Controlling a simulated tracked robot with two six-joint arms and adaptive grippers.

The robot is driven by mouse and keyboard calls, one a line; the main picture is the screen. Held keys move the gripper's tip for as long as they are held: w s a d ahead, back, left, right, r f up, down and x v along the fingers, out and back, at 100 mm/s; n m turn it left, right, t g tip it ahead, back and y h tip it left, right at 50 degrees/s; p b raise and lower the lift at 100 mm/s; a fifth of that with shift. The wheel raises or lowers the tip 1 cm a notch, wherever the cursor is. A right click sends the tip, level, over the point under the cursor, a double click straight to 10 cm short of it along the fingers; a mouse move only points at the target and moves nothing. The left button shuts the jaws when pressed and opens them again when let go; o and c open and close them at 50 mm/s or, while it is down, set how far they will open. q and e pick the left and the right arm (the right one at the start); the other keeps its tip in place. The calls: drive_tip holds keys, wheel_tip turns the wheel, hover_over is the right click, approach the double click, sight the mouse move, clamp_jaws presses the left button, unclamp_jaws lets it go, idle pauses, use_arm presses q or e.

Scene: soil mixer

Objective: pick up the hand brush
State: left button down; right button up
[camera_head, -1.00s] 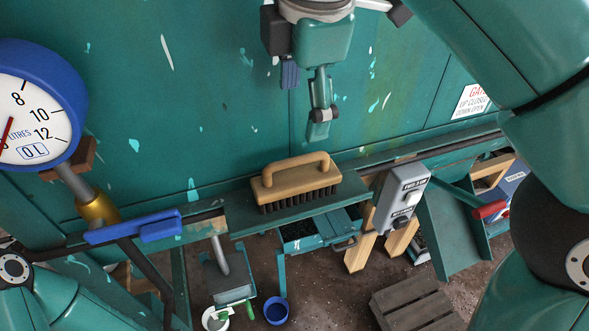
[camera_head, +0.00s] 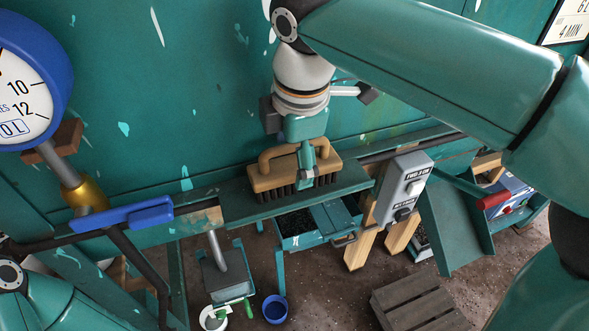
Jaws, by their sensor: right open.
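The hand brush (camera_head: 272,179) has a tan wooden body, an arched handle and dark bristles. It sits bristles down on a narrow green shelf (camera_head: 240,210) against the mixer wall. My right gripper (camera_head: 306,180) comes down from above, in front of the brush's right half. One finger overlaps the handle's right part; the other finger is hidden, so contact cannot be told. The jaws are open. My left arm shows only at the lower left edge, and its gripper is not in view.
A blue-handled lever (camera_head: 122,215) and a round gauge (camera_head: 25,85) are at the left. A grey switch box (camera_head: 404,190) and a red-handled lever (camera_head: 493,200) stand right of the shelf. Below are a blue bowl (camera_head: 275,309) and a wooden pallet (camera_head: 420,303).

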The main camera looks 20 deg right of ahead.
drive_tip(key=shift+w+f, duration=0.25)
drive_tip(key=shift+f, duration=0.75)
drive_tip(key=c, duration=1.4)
drive_tip(key=shift+r, duration=0.1)
drive_tip(key=shift+s+r, duration=0.2)
drive_tip(key=shift+r, duration=0.2)
wheel_tip(320, 180, up, 6)
drive_tip(key=shift+r+p, duration=0.1)
drive_tip(key=shift+p, duration=0.2)
drive_tip(key=shift+s+d+b, duration=0.2)
drive_tip(key=shift+s+b, duration=1.1)
drive_tip(key=shift+s, duration=3.65)
drive_tip(key=shift+s+d+b, duration=0.15)
drive_tip(key=shift+s+b, duration=1.15)
drive_tip(key=shift+s, duration=3.6)
